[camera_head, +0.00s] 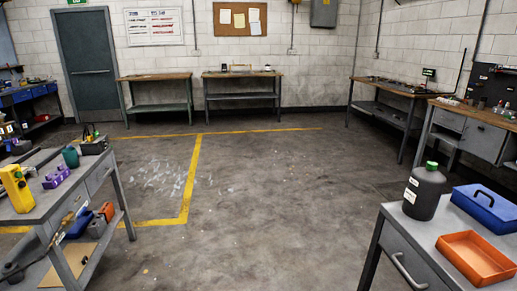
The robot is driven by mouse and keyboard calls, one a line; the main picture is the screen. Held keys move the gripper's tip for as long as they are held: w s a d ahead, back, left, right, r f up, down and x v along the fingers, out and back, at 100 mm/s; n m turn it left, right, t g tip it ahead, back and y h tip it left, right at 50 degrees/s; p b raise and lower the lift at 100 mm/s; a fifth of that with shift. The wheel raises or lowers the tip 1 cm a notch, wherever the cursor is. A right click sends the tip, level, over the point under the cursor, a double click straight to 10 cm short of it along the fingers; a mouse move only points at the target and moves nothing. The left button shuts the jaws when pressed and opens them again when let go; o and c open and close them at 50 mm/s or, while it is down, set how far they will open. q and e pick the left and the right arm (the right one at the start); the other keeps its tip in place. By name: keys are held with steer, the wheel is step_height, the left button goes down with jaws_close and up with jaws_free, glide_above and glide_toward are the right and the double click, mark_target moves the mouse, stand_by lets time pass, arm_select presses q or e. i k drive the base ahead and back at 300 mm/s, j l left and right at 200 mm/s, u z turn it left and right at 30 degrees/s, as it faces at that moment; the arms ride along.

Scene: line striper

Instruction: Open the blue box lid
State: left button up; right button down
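A blue box (490,221) with a dark handle on its lid (481,203) sits on the grey workbench at the right. Its right end is cut off by the picture edge. The lid looks shut, as no inside of the box shows. Neither of my grippers is in view, so nothing of mine is seen near the box.
The right workbench (402,240) also holds an orange tray (479,259) in front of the box and a dark bottle with a green cap (423,192) left of it. A cluttered bench (50,200) stands at the left. The middle floor (260,220) is clear.

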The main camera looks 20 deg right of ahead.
mark_target(500, 208)
steer(key=i+z, duration=0.25)
steer(key=i, duration=0.45)
steer(key=i+j+z, duration=0.25)
steer(key=i, duration=0.45)
steer(key=i+z, duration=0.6)
steer(key=z, duration=0.2)
steer(key=i+z, duration=0.4)
steer(key=k+j, duration=0.05)
steer(key=k, duration=0.05)
